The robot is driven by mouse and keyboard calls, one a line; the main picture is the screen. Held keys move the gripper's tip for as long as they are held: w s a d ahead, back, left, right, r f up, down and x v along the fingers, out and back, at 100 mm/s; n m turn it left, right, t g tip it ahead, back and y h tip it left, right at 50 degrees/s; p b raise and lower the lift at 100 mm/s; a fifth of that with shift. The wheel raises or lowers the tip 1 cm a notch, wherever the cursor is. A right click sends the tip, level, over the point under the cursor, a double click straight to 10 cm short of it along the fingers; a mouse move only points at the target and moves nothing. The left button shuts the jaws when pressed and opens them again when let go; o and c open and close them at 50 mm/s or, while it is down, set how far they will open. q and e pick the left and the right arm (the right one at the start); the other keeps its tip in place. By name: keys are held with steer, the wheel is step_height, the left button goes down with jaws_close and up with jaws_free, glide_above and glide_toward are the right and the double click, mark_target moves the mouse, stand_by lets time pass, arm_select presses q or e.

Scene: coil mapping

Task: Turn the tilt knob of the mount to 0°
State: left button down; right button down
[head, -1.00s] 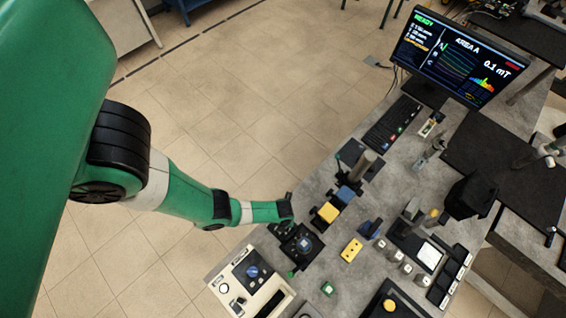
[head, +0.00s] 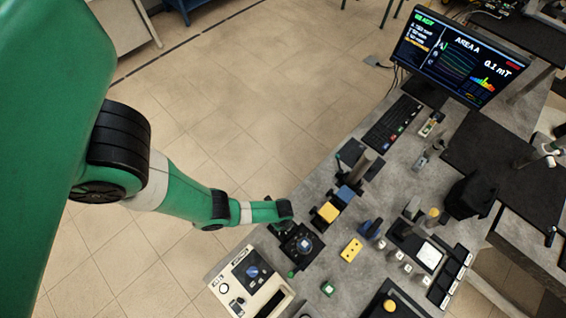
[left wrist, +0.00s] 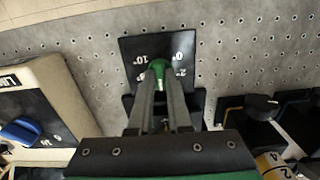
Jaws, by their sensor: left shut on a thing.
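The tilt knob (left wrist: 158,66) shows green in the left wrist view, in front of a black scale plate (left wrist: 134,48) with white marks. A "10" mark lies left of the knob, a "0" mark to its upper right, and another mark to its right. My left gripper (left wrist: 159,78) is shut on the knob, its two grey fingers on either side. The knob's pointer direction cannot be made out. In the head view my left gripper (head: 284,213) is over the black mount (head: 301,245) with its round dial, and the knob is hidden there. My right gripper is in neither view.
A beige control box (head: 250,280) with a blue knob stands close beside the mount. A monitor (head: 462,55) reads 0.1 mT.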

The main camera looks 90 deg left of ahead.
arm_select(q)
steer(key=n, duration=1.4)
steer(key=shift+n, duration=0.4)
steer(key=n, duration=1)
steer(key=shift+n, duration=0.4)
steer(key=c, duration=0.9)
jaws_free()
steer(key=shift+o, duration=0.2)
